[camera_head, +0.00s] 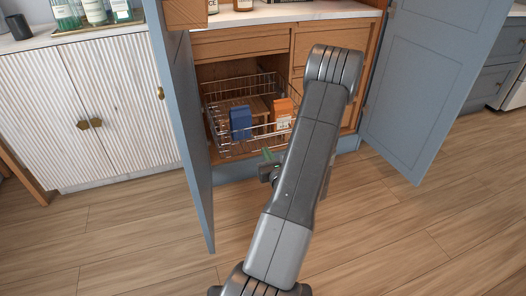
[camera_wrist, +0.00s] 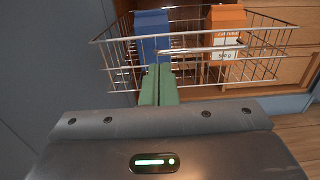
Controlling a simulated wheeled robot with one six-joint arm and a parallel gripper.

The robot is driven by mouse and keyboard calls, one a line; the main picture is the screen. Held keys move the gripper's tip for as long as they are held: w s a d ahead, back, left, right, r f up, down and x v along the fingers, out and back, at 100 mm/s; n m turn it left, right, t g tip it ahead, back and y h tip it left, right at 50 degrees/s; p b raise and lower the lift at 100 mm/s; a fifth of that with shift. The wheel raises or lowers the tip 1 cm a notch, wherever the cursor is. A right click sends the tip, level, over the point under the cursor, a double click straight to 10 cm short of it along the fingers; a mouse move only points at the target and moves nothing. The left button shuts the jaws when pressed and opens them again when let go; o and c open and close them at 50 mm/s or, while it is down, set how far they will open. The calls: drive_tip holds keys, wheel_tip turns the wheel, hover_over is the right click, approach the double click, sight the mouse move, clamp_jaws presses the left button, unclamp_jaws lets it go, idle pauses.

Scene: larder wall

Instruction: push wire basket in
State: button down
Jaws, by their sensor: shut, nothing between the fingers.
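The wire basket (camera_head: 236,147) is a chrome wire pull-out low in the open wooden cabinet, partly out past the cabinet front. A blue box (camera_head: 241,122) and an orange box (camera_head: 281,113) stand in it. In the wrist view the basket's front rim (camera_wrist: 120,39) runs across the top, with the blue box (camera_wrist: 151,24) and the orange box (camera_wrist: 224,18) behind it. My gripper (camera_head: 268,155) is at the basket's front. Its green fingers (camera_wrist: 158,72) are shut and empty, with tips at the front wires; I cannot tell whether they touch. My arm hides the basket's right part.
A blue-grey door (camera_head: 186,110) stands open close at the basket's left. Another open door (camera_head: 428,80) is at the right. Wooden drawers (camera_head: 305,50) are beside and above the basket. The wood floor (camera_head: 130,235) in front is clear.

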sight(253, 128)
drive_tip(key=b+x, duration=0.2)
drive_tip(key=x, duration=1)
drive_tip(key=shift+w, duration=0.1)
drive_tip(key=shift+w, duration=0.1)
